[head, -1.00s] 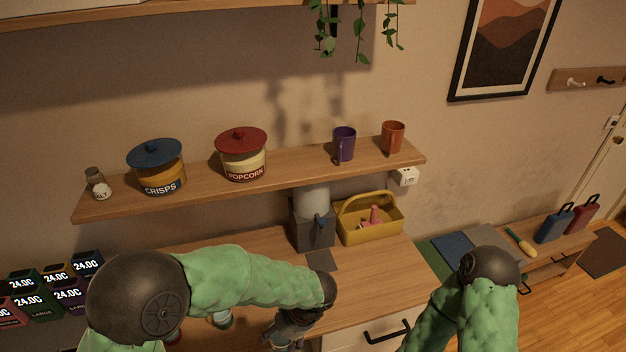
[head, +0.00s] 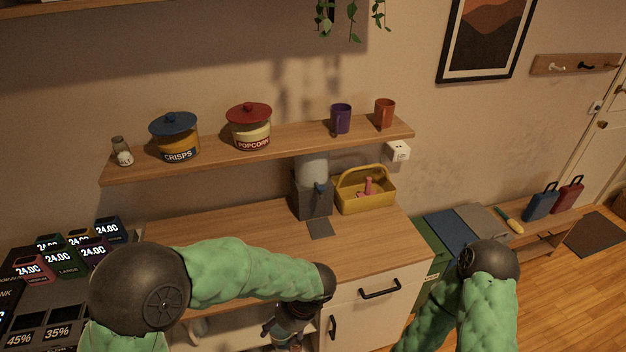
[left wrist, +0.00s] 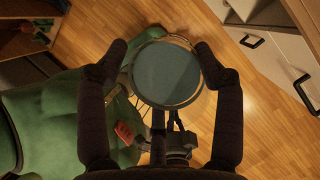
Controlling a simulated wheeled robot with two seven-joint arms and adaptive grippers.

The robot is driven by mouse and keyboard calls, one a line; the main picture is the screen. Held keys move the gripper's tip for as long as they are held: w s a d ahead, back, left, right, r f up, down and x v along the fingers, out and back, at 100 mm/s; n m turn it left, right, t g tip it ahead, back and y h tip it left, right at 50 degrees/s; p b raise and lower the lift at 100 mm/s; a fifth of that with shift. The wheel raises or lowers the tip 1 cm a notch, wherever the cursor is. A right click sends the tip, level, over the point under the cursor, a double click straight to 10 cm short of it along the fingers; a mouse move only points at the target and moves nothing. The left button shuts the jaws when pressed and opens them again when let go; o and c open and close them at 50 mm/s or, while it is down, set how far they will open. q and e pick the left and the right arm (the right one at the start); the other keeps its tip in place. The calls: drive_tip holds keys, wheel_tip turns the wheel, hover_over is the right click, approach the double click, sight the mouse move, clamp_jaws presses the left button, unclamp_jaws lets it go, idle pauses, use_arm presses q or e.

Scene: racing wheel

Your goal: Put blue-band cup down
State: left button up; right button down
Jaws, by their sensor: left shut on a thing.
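My left gripper (head: 285,338) hangs low in front of the counter's front edge in the head view, partly hidden by my own arm. In the left wrist view its two fingers (left wrist: 165,75) are shut on the sides of a round thing with a teal-blue face and a pale rim, which I take for the blue-band cup (left wrist: 165,75). It is held over the wooden floor. Its band cannot be made out. My right arm comes in at the lower right of the head view, its gripper outside the picture.
A wooden counter (head: 260,230) has a grey machine (head: 312,198) and a yellow basket (head: 368,200) at the back. A white drawer front (head: 372,300) is below. The wall shelf (head: 280,143) holds jars, a purple mug (head: 341,119) and an orange mug (head: 385,113). The counter's front middle is clear.

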use_arm(q)
drive_tip(key=shift+a+f, duration=0.1)
drive_tip(key=shift+f, duration=0.15)
drive_tip(key=shift+w+a+f+n+g+b, duration=0.3)
drive_tip(key=shift+w+f+n+b, duration=0.2)
drive_tip(key=shift+w+f+n, duration=0.15)
drive_tip(key=shift+a+f+n, duration=0.1)
drive_tip(key=shift+f+n, duration=0.1)
drive_tip(key=shift+n, duration=0.25)
drive_tip(key=w+a+f+n+g+h+b, duration=0.2)
drive_tip(key=a+f+n+b, duration=0.2)
drive_tip(key=f+n, duration=0.3)
drive_tip(key=w+a+f+n+g+h+b, duration=0.2)
drive_tip(key=w+a+f+n+b, duration=0.1)
drive_tip(key=a+f+n+b, duration=0.2)
wheel_tip(320, 180, down, 2)
drive_tip(key=n+b, duration=0.2)
drive_tip(key=n, duration=0.2)
drive_tip(key=shift+w+a+f+n, duration=0.15)
drive_tip(key=shift+w+n, duration=0.05)
drive_tip(key=shift+n, duration=0.2)
